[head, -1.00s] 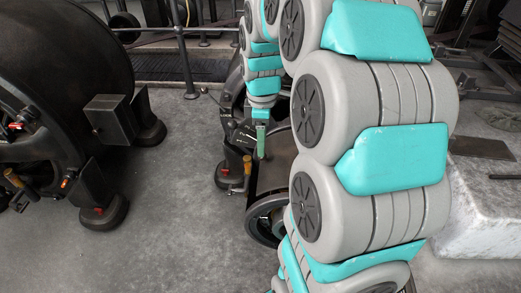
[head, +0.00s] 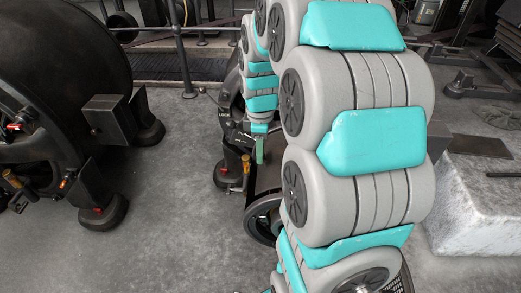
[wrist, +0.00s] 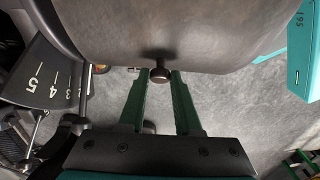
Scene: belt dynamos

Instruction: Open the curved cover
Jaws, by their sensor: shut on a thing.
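The curved cover (wrist: 160,30) is a worn grey-brown curved surface across the top of the wrist view. A small dark knob (wrist: 160,74) stands out from its lower edge. My gripper (wrist: 161,80) has two green fingers, one on each side of the knob, and is shut on it. In the head view one green finger of my gripper (head: 260,150) shows beside a dark machine (head: 268,180). My grey and turquoise arm hides much of that machine, and I cannot make out the cover clearly there.
A numbered plate (wrist: 57,85) is at the left in the wrist view. In the head view, a large black machine (head: 60,90) stands at left and a pale stone block (head: 480,205) at right. Rails (head: 185,60) run behind. Grey floor (head: 175,220) is clear between.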

